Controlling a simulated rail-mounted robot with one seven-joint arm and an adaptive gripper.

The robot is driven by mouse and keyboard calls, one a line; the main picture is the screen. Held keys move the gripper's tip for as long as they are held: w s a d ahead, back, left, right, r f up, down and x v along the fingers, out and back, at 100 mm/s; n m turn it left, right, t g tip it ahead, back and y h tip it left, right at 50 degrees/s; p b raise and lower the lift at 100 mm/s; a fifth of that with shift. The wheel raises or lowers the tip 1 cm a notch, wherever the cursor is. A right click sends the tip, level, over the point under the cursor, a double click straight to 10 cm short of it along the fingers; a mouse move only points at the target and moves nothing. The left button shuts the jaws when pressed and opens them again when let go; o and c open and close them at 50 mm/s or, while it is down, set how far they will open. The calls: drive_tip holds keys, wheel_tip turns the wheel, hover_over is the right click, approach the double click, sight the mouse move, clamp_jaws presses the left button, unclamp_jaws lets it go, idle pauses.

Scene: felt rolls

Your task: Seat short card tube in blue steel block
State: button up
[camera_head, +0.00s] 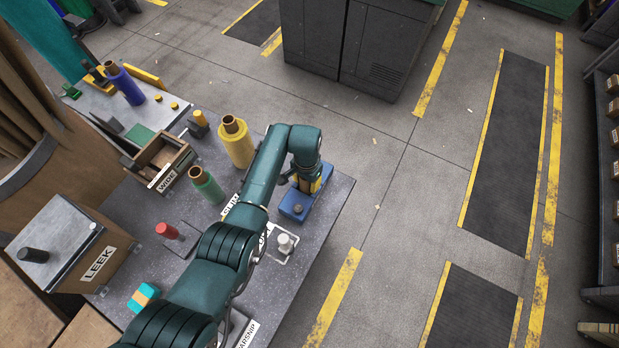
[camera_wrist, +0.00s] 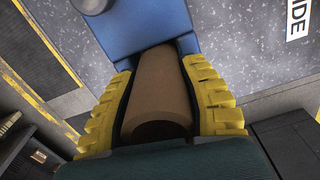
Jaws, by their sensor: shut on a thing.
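The blue steel block (camera_head: 298,209) lies on the grey table near its right edge, directly under my gripper (camera_head: 311,184). In the wrist view the short card tube (camera_wrist: 158,85) is plain brown, with its open near end toward the camera. My gripper (camera_wrist: 160,105) has yellow ribbed fingers shut on the tube, one on each side. The tube's far end points at the blue block (camera_wrist: 140,42) and overlaps it in the picture. I cannot tell whether that end is inside the block or just above it. The head view mostly hides the tube behind my fingers.
A yellow roll (camera_head: 236,145) and a green roll (camera_head: 206,186) stand left of my arm. A white knob (camera_head: 285,244) sits just in front of the block. A wooden box labelled WIDE (camera_head: 160,160) and a LEEK box (camera_head: 65,247) are further left. Open floor lies right of the table.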

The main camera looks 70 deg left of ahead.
drive_tip(key=shift+f+b, duration=0.3)
drive_tip(key=shift+f, duration=0.1)
idle(0.3)
drive_tip(key=o, duration=1.2)
wheel_tip(320, 180, up, 12)
